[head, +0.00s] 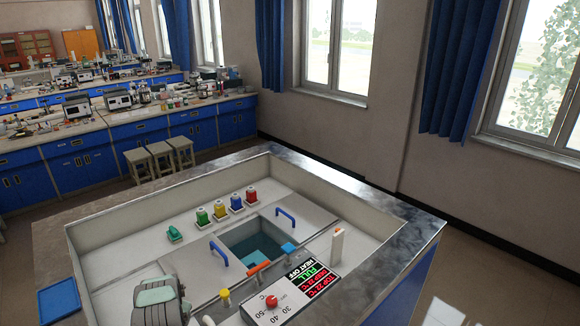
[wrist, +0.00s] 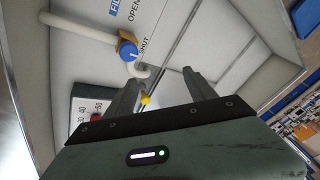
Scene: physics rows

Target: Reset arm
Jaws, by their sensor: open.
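My gripper (wrist: 160,82) shows in the wrist view with its two dark fingers spread apart and nothing between them. Beyond the fingers are a blue knob (wrist: 127,50) on a white pipe, by the printed words OPEN and SHUT, and a small yellow piece (wrist: 146,100). In the head view the grey-green end of my arm (head: 157,298) is at the lower left, over the near side of the sunken worktop; its fingertips are not clear there. The panel with a red knob (head: 271,301) and a lit display (head: 316,281) is to its right.
A square basin with water (head: 262,249) sits mid-worktop, with a blue handle (head: 219,253) and another (head: 286,217) beside it. A raised metal rim (head: 350,184) surrounds the worktop. A blue tray (head: 59,299) lies at far left.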

